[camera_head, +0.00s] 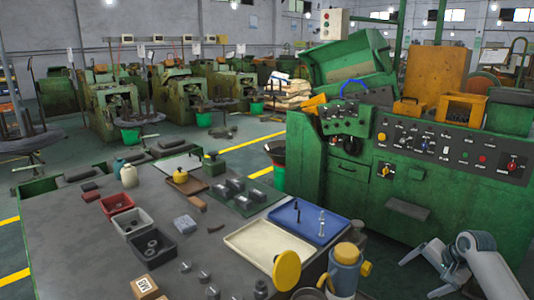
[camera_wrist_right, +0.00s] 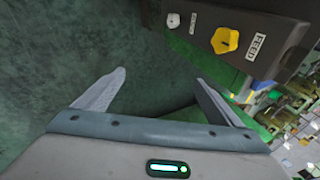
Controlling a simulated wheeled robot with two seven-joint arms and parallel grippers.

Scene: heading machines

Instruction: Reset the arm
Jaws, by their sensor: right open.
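My right gripper (camera_head: 415,271) is at the lower right of the head view, in front of the large green machine (camera_head: 340,205). Its arm comes in from the right edge. The gripper is open, with nothing between its fingers. In the right wrist view the two fingers of the right gripper (camera_wrist_right: 160,77) are spread apart against the dark green machine surface (camera_wrist_right: 80,45). A yellow knob (camera_wrist_right: 225,40) labelled FEED sits on a black box beyond the fingers, apart from them. My left gripper is not in view.
A grey table (camera_head: 85,245) at the left holds red, white and black bins, a cream tray (camera_head: 270,250), a blue tray (camera_head: 310,222) and small metal parts. A blue-and-yellow can (camera_head: 345,270) stands at its near right edge. Dark floor shows between table and machine.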

